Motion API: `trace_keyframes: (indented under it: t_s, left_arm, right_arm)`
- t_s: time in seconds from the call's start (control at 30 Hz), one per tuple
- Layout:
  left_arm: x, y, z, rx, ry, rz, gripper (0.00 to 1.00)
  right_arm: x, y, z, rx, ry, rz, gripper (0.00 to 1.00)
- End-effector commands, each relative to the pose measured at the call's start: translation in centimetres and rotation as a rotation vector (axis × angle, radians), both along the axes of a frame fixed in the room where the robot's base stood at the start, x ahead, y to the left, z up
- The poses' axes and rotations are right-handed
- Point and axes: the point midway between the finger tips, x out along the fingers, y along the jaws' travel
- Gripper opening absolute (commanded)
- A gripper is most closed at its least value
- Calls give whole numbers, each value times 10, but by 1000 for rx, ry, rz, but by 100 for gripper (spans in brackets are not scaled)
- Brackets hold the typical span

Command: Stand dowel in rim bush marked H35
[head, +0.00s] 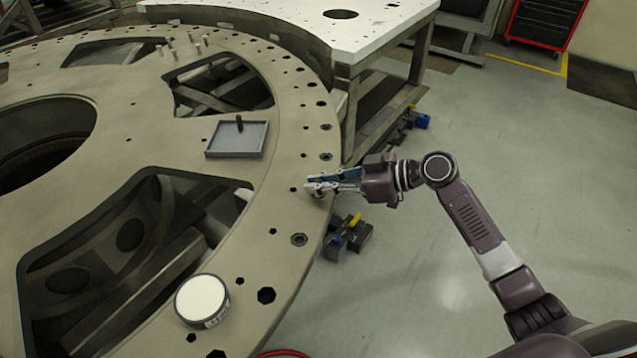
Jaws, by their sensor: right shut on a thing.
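The turret plate (170,110) is a large pale ring with several holes along its rim. My right gripper (314,186) reaches in from the right over the rim and is shut on a small grey piece (318,194), probably the dowel, mostly hidden by the fingers. I cannot tell whether its lower end is in a bush. A ringed bush (299,239) sits in the rim nearer to me, and another (326,156) lies beyond the gripper. No H35 marking is legible. My left gripper is not in view.
A grey tray (208,153) with a dark upright peg (239,124) sits on the plate. A round white-topped tin (202,299) stands nearer. Several pale pegs (191,45) stand at the far side.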

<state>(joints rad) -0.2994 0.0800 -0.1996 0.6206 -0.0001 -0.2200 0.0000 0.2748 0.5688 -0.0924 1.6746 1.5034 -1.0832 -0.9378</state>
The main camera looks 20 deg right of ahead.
Motion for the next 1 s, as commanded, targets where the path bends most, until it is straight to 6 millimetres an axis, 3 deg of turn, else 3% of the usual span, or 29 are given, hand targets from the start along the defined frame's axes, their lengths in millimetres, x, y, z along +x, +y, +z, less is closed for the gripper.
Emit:
trace_keyframes:
  t_s: [0.17,0.2,0.37,0.73,1.0]
  left_arm:
    - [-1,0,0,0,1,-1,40]
    - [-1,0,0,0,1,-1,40]
    - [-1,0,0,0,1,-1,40]
    - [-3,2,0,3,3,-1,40]
    - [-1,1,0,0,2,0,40]
  right_arm:
    - [0,0,0,1,-1,0,0]
    - [0,0,0,0,0,0,14]
    - [0,0,0,0,0,0,30]
    - [-4,-6,2,-1,0,-1,30]
    - [-30,-46,21,-5,1,-1,30]
